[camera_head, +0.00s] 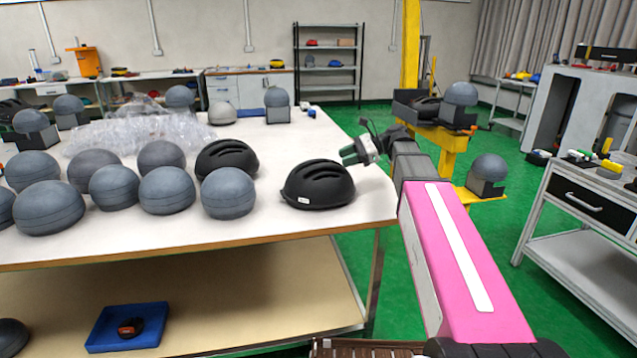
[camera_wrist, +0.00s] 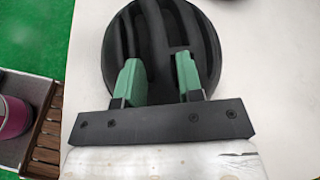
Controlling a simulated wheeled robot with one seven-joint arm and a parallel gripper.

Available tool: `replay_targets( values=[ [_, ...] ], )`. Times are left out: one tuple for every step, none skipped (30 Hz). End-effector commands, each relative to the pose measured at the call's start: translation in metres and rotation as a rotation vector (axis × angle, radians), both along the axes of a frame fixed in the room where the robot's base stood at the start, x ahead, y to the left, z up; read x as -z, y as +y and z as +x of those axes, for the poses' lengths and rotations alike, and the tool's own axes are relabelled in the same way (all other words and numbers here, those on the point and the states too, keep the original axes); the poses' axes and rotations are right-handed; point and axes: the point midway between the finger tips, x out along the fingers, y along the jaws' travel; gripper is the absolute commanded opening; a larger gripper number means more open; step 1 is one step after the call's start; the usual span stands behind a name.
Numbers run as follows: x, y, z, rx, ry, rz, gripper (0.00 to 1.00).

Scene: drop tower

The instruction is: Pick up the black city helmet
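A black vented city helmet (camera_head: 318,185) sits on the white table near its right end, with a small white label on its front. My gripper (camera_head: 350,155) is beside and slightly above the helmet's right side in the head view. In the wrist view, the gripper (camera_wrist: 158,80) has its two green fingers apart, with the helmet (camera_wrist: 160,30) beyond and beneath them. Nothing shows clamped between the fingers. I cannot tell whether the fingers touch the shell. A second black helmet (camera_head: 226,160) sits behind and to the left on the same table.
Several grey headforms (camera_head: 228,193) crowd the white table (camera_head: 290,228) left of the helmet. Clear plastic wrap (camera_head: 135,130) lies behind them. A yellow stand (camera_head: 450,150) is at the back right.

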Motion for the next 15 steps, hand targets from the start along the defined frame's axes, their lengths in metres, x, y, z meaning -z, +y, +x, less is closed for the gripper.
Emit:
replay_targets(
  values=[
    [0.002, 0.006, -0.001, -0.001, 0.0, 0.0, 0.34],
    [0.003, 0.009, -0.002, -0.001, 0.0, 0.0, 0.34],
    [0.004, 0.011, -0.002, 0.0, 0.0, 0.0, 0.34],
    [0.005, 0.012, -0.002, 0.0, 0.0, 0.0, 0.34],
    [0.005, 0.013, -0.002, 0.0, 0.0, 0.0, 0.34],
    [0.006, 0.015, -0.002, 0.0, 0.0, 0.0, 0.34],
    [0.007, 0.017, -0.003, -0.001, 0.0, 0.0, 0.34],
    [0.009, 0.019, -0.003, -0.001, 0.0, 0.0, 0.34],
    [0.011, 0.023, -0.004, -0.001, 0.0, 0.0, 0.34],
    [0.012, 0.026, -0.005, -0.001, 0.001, 0.0, 0.34],
    [0.014, 0.03, -0.005, -0.001, 0.001, 0.0, 0.34],
    [0.017, 0.036, -0.006, -0.002, 0.001, -0.001, 0.34],
    [0.019, 0.039, -0.007, -0.002, 0.001, -0.001, 0.34],
    [0.02, 0.043, -0.007, -0.002, 0.001, -0.001, 0.34],
    [0.022, 0.048, -0.008, -0.001, 0.0, 0.0, 0.34]
  ],
)
